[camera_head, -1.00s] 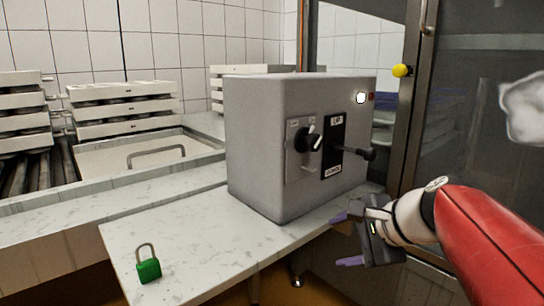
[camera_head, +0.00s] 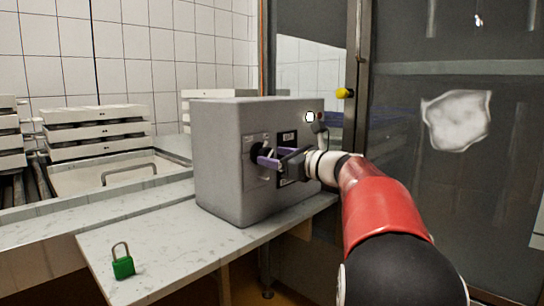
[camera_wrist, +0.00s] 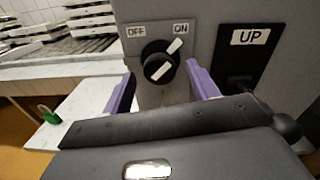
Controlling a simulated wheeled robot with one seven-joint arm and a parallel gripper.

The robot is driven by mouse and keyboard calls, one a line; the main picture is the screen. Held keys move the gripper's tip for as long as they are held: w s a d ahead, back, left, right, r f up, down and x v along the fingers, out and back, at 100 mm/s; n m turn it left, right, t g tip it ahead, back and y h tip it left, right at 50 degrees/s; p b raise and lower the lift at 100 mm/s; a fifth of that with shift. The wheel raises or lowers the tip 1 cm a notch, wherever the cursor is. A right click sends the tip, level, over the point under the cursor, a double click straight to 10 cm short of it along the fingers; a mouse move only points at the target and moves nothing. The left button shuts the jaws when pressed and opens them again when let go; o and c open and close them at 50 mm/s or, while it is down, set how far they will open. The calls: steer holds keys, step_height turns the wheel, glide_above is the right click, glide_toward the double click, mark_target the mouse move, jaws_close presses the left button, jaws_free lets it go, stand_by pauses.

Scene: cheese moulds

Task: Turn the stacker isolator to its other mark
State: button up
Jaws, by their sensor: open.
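The isolator is a round black knob with a white bar on a grey plate on the front of a grey box (camera_head: 222,160). In the wrist view the knob (camera_wrist: 160,66) has its bar pointing up and right to the ON mark (camera_wrist: 181,29); the OFF mark (camera_wrist: 136,31) is at upper left. My gripper (camera_wrist: 162,85) is open, its purple fingers left and right of the knob, seemingly short of it. In the head view my gripper (camera_head: 268,157) is in front of the plate and partly hides the knob.
A lever beside an UP label (camera_wrist: 250,37) is right of the knob, its black ball (camera_wrist: 287,126) near my gripper. A green padlock (camera_head: 123,266) stands on the marble-like worktop (camera_head: 170,245). Stacked white moulds (camera_head: 97,132) are behind left; a glass door is at right.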

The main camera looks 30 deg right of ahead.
steer(key=shift+w+a, duration=0.25)
steer(key=shift+w, duration=0.25)
steer(key=shift+c, duration=0.2)
steer(key=c, duration=0.9)
steer(key=shift+c, duration=0.2)
